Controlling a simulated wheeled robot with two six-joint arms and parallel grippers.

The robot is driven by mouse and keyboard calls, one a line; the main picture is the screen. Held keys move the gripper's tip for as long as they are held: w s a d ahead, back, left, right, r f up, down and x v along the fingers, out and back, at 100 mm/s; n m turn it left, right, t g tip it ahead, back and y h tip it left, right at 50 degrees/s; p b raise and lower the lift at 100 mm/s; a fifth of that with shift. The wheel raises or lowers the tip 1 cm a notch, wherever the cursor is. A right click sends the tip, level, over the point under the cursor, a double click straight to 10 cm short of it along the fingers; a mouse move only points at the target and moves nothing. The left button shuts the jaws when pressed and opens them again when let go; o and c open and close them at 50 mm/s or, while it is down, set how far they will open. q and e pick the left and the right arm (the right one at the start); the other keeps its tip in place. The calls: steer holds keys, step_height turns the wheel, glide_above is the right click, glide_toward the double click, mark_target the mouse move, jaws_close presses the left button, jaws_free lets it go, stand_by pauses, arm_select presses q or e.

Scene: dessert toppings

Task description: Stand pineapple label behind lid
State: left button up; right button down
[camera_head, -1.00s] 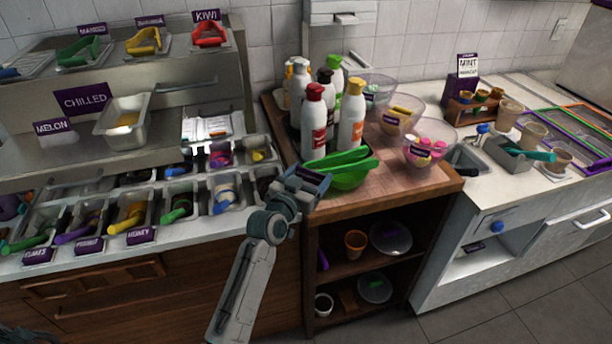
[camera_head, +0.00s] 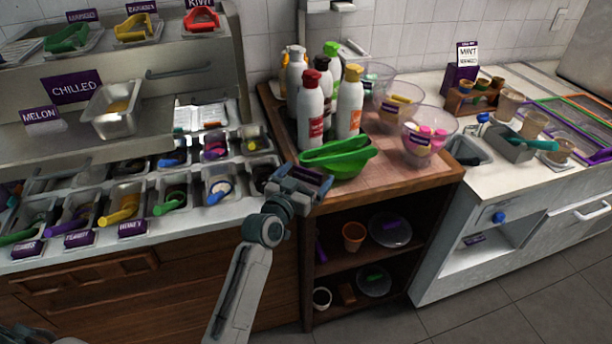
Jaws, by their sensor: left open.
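No label that I can read as pineapple is in view. Two round clear pieces, perhaps lids, are in the wooden cart: one on the upper shelf (camera_head: 403,237) and one on the lower shelf (camera_head: 371,289). I cannot tell which lid is meant. My right gripper is out of view.
Squeeze bottles (camera_head: 311,120) and clear bowls (camera_head: 427,150) crowd the cart top (camera_head: 405,184). Topping pans with spoons, such as the honey pan (camera_head: 128,190), fill the left counter. A mint label (camera_head: 467,55) stands at the back right. The cart top's front right is clear.

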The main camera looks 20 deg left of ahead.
arm_select(q)
steer(key=s+a+b, duration=0.2)
steer(key=s, duration=0.9)
steer(key=shift+s, duration=0.35)
steer(key=shift+a, duration=0.15)
